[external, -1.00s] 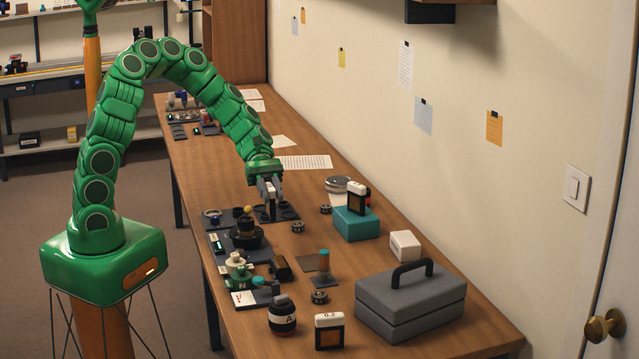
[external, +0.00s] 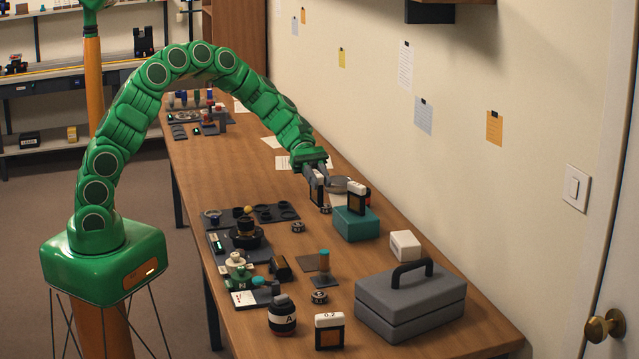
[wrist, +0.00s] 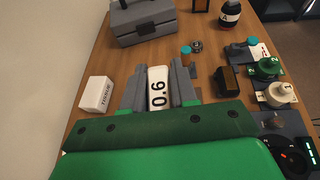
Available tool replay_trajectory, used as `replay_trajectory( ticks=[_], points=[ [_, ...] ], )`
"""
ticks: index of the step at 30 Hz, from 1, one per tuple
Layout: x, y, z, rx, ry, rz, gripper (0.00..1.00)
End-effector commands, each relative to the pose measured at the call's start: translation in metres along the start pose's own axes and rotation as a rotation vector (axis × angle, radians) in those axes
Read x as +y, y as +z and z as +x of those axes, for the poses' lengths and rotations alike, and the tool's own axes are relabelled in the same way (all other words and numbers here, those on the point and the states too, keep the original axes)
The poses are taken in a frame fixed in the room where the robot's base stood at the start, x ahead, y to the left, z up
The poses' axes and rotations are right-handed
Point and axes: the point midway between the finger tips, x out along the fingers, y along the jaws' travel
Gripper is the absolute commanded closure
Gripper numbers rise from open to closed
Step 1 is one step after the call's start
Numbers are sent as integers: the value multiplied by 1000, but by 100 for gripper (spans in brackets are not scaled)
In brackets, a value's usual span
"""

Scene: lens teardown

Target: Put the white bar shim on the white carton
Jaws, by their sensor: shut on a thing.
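My gripper (external: 316,182) is shut on the white bar shim marked 0.6 (wrist: 158,88), which shows between the fingers in the wrist view. In the external view the held piece hangs above the table, left of the teal box, with a dark lower part showing. The white carton (external: 405,245) lies on the table right of the teal box, apart from my gripper. It also shows in the wrist view (wrist: 95,95), left of the fingers, with print on its side.
The teal box (external: 355,224) carries another white-topped dark piece (external: 357,197). A grey toolbox (external: 411,303) stands in front of the carton. A piece marked 0.2 (external: 329,331) and a black jar marked A (external: 282,316) stand near the front. Trays of parts line the left edge.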

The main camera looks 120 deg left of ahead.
Motion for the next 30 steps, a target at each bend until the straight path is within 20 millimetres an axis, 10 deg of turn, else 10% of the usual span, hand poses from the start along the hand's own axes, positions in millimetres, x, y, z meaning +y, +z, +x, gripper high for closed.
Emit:
replay_trajectory(
  ticks=[15, 30],
  points=[
    [74, 61, 50, 2, -72, 31, 100],
    [107, 61, 72, 2, -85, 35, 100]
  ],
)
